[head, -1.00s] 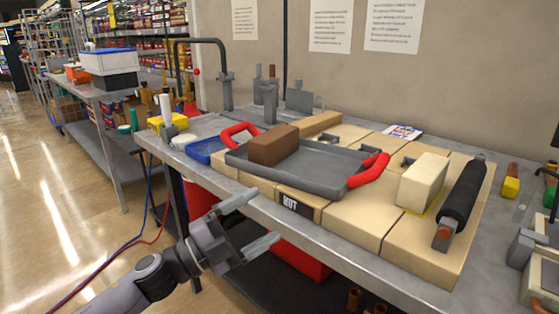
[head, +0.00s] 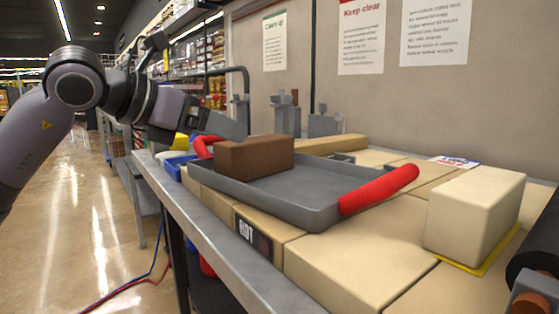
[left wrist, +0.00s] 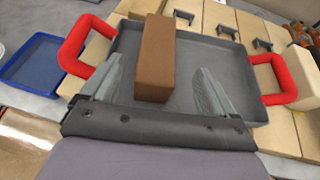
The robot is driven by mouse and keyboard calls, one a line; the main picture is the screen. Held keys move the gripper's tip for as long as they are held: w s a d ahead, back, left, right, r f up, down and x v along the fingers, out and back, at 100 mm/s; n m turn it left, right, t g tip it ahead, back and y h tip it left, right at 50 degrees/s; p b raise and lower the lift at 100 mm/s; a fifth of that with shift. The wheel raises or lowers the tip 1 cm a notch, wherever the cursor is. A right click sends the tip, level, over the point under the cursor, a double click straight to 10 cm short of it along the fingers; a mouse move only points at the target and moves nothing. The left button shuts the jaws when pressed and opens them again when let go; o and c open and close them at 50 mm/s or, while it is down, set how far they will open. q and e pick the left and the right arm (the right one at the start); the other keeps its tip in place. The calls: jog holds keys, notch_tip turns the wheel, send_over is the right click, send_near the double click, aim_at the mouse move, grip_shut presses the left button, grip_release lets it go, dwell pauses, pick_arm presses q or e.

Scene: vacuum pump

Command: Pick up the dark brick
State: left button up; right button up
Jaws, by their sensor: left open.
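The dark brick (head: 254,157) is brown and lies in the left part of a grey tray (head: 318,202) with red handles. In the left wrist view the brick (left wrist: 155,58) points lengthwise toward the gripper, its near end between the two fingers. My left gripper (head: 225,125) is at the brick's left end in the head view. In the left wrist view the left gripper (left wrist: 157,88) is open, with a gap on each side of the brick. The far finger is partly hidden in the head view. My right gripper is out of view.
The tray rests on tan blocks on a metal table. A cream brick (head: 474,216) stands on a yellow base at right, near a black roller (head: 539,245). A blue bin (left wrist: 35,62) is left of the tray. Grey clamp fixtures (head: 284,113) stand behind.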

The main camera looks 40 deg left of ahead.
aim_at(256, 139)
pick_arm(q)
jog(key=shift+w, duration=0.25)
jog(key=shift+w+p, duration=0.3)
jog(key=shift+p+x, duration=0.5)
jog(key=shift+x, duration=0.25)
jog(key=p+x, duration=0.2)
jog(key=x, duration=0.1)
jog(key=shift+w, duration=0.15)
jog(key=shift+x, duration=0.75)
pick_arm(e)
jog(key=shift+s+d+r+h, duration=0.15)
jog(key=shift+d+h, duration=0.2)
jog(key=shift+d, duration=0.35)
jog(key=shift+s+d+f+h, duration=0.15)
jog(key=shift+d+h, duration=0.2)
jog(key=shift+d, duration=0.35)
pick_arm(q)
jog(key=shift+f, duration=0.1)
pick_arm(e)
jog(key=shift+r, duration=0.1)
pick_arm(q)
jog(key=c, duration=1.5)
grip_shut()
